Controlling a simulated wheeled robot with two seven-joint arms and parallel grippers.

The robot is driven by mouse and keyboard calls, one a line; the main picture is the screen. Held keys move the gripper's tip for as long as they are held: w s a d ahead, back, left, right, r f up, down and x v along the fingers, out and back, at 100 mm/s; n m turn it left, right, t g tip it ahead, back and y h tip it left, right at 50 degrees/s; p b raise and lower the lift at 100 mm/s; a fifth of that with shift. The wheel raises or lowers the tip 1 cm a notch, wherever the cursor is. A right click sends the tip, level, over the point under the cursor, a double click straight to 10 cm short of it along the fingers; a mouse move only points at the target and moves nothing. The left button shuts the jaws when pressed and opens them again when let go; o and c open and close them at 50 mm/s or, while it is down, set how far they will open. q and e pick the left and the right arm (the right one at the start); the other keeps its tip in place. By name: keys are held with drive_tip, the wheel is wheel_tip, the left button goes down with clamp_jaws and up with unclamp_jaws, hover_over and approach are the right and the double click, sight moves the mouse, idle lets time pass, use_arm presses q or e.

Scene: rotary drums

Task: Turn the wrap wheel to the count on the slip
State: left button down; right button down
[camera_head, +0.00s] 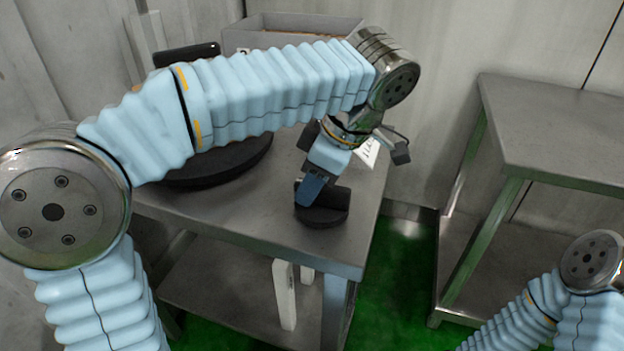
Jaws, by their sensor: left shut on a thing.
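A small black round wheel (328,213) sits near the front right corner of a steel table. My left gripper (308,198) points down at it from above and is shut on its upper part. The fingertips and the exact grip are partly hidden. A white slip (369,153) with dark marks shows behind my left wrist, partly covered; its count is too small to read. A large black disc (215,172) lies on the table to the left, partly hidden by my left arm. My right arm shows at the lower right, but its gripper is out of view.
The steel table (240,217) has a lower shelf with white upright pieces (285,295). A grey bin (295,25) and a dark flat-topped object (187,54) stand at the back. Another steel table (560,135) stands right, across a gap of green floor (395,265).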

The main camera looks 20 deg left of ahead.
idle(0.4)
use_arm(q)
drive_tip(key=c, duration=1)
unclamp_jaws()
drive_tip(key=shift+o, duration=0.2)
